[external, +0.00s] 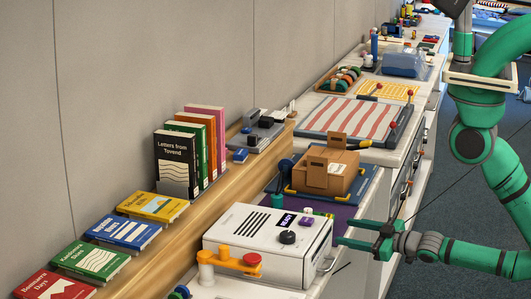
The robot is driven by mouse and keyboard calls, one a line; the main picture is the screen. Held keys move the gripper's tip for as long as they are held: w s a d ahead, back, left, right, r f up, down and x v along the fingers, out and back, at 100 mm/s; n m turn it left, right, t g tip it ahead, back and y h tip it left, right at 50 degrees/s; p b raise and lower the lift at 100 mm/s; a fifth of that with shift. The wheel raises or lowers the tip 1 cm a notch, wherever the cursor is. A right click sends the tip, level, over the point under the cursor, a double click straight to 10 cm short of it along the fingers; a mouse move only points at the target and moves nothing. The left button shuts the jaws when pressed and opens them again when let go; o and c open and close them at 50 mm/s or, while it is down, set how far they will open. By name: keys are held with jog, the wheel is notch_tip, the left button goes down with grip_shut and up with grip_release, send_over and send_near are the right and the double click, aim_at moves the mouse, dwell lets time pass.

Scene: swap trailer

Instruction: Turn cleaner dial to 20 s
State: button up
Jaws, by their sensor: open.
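The cleaner, a white box (255,262) with black vent slots, stands on the counter at lower middle. A black dial (288,237) sits on its top near the right side. A small dark display (287,220) with light text is behind the dial; it seems to say READY. The dial's pointer and its setting are too small to read. My gripper (346,233) is open just right of the cleaner, its fingers pointing left toward it. It is apart from the dial, and nothing shows between the fingers.
An orange lever on a post (230,257) stands at the cleaner's front. A cardboard box (327,172) sits on a blue tray behind. A wooden shelf (160,238) with books runs along the left. Open floor (445,205) lies to the right.

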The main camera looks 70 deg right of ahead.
jog(key=w+d+r, duration=0.1)
jog(key=w, duration=0.1)
jog(key=w+d+r+n+h, duration=0.1)
jog(key=w+d, duration=0.1)
jog(key=w+d+r+n, duration=0.1)
jog(key=w+r, duration=0.1)
jog(key=w, duration=0.1)
jog(key=shift+w+d+r+t+h, duration=0.1)
jog(key=shift+d+t+h, duration=0.15)
jog(key=shift+t+h, duration=0.15)
jog(key=w+d+r+g+h, duration=0.25)
jog(key=w+r, duration=0.25)
jog(key=r, duration=0.3)
jog(key=w+d+r+m+g+h, duration=0.1)
jog(key=w+d+r+h, duration=0.25)
jog(key=r, duration=0.45)
jog(key=w+d+r+g+h, duration=0.2)
jog(key=w+d+r+h, duration=0.15)
jog(key=w+r, duration=0.35)
jog(key=n+g+y, duration=0.7)
jog(key=g+y, duration=0.5)
jog(key=y, duration=0.3)
send_near(288, 233)
notch_tip(288, 233, down, 9)
jog(key=shift+d+r, duration=0.1)
jog(key=shift+r, duration=0.1)
